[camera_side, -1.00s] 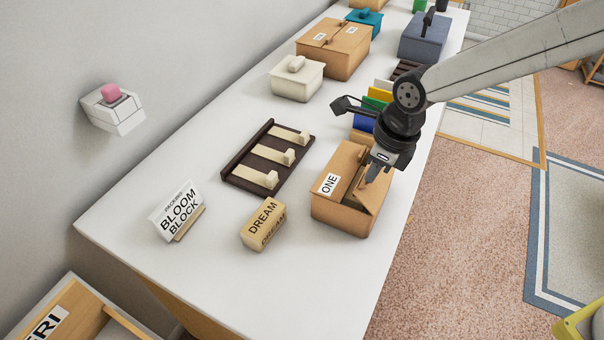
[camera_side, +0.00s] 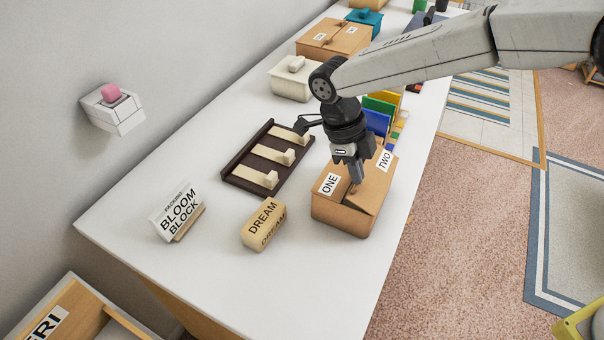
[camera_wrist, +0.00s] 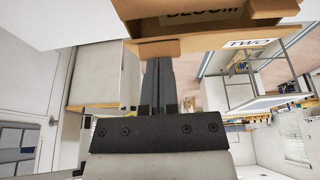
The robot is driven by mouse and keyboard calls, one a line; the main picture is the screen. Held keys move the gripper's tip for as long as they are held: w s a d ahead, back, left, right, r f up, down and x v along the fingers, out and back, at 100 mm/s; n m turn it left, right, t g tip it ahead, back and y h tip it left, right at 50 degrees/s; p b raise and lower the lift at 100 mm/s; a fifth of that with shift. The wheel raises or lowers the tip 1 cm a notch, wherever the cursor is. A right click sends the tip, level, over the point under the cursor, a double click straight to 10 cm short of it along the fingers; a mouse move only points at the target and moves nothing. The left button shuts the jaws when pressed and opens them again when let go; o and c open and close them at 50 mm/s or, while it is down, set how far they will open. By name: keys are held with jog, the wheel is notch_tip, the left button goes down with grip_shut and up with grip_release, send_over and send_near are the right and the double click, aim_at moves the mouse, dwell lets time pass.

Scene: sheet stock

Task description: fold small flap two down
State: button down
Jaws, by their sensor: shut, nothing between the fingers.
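The open-topped cardboard box (camera_side: 338,219) stands near the right edge of the table. Its flap marked ONE (camera_side: 328,184) is on the left, and its flap marked TWO (camera_side: 376,182) is on the right; TWO also shows in the wrist view (camera_wrist: 250,44). Flap TWO looks slightly tilted, but its exact angle is unclear. A dark gap lies between the flaps. My gripper (camera_side: 356,187) is shut and empty, pointing down over the gap. In the wrist view, its fingers (camera_wrist: 158,70) reach to the box edge; whether they touch cannot be told.
A dark rack (camera_side: 268,157) with cream pieces stands left of the box. A DREAM block (camera_side: 263,224) and BLOOM BLOCK sign (camera_side: 177,210) stand in front. Coloured sheets (camera_side: 379,112) and a cream lidded box (camera_side: 292,84) are behind. The front table surface is clear.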

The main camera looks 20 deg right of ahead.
aim_at(344, 189)
jog(key=shift+w+a+f+g+h, duration=0.25)
jog(key=shift+f+g+h, duration=0.05)
jog(key=shift+f, duration=0.15)
jog(key=shift+w+a+f+g+h, duration=0.25)
jog(key=shift+f+g+h, duration=0.05)
jog(key=shift+f, duration=0.15)
jog(key=shift+w+a+f+g+h, duration=0.15)
jog(key=shift+f+g+h, duration=0.25)
jog(key=shift+f, duration=0.15)
dwell(0.4)
jog(key=shift+r, duration=0.9)
jog(key=shift+w+a+r, duration=0.1)
jog(key=shift+w+r, duration=0.05)
jog(key=shift+r, duration=0.05)
